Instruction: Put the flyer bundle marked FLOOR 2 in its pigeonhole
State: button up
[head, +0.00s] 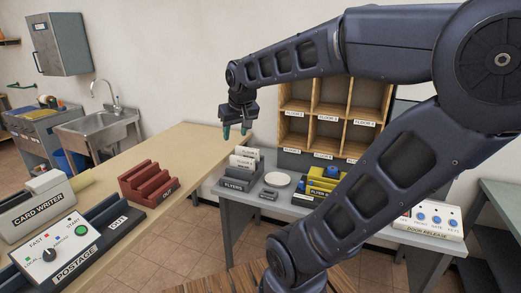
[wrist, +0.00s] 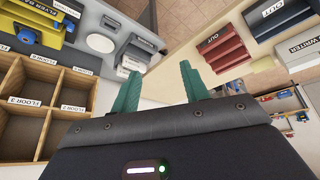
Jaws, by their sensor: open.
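White flyer bundles (head: 243,161) with small labels stand in the dark rack marked FLYERS (head: 234,186) on the grey table; which one reads FLOOR 2 I cannot make out. They also show small in the wrist view (wrist: 133,61), beyond the fingertips. The wooden pigeonhole unit (head: 311,132) stands behind the table, with FLOOR labels under its openings; it also shows at the left of the wrist view (wrist: 47,118). My gripper (head: 235,132) is above and slightly left of the rack, pointing down. Its green fingers (wrist: 160,82) are apart with nothing between them.
A white plate (head: 277,179), a small grey object (head: 268,194) and a yellow and blue item (head: 322,181) share the grey table. A red OUT rack (head: 151,184) stands on the wooden counter (head: 195,140). A door-release panel (head: 428,221) is at the right. The air around my gripper looks clear.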

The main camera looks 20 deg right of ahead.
jog(key=s+d+f+m, duration=0.1)
jog(key=s+d, duration=0.3)
jog(key=s, duration=0.4)
jog(key=shift+s+d+f+g, duration=0.2)
jog(key=shift+f+g, duration=0.1)
jog(key=shift+f, duration=0.6)
jog(key=shift+o, duration=0.4)
jog(key=shift+s+d+f+m, duration=0.15)
jog(key=shift+s+f+m, duration=0.05)
jog(key=shift+s+m, duration=0.1)
jog(key=shift+w, duration=0.1)
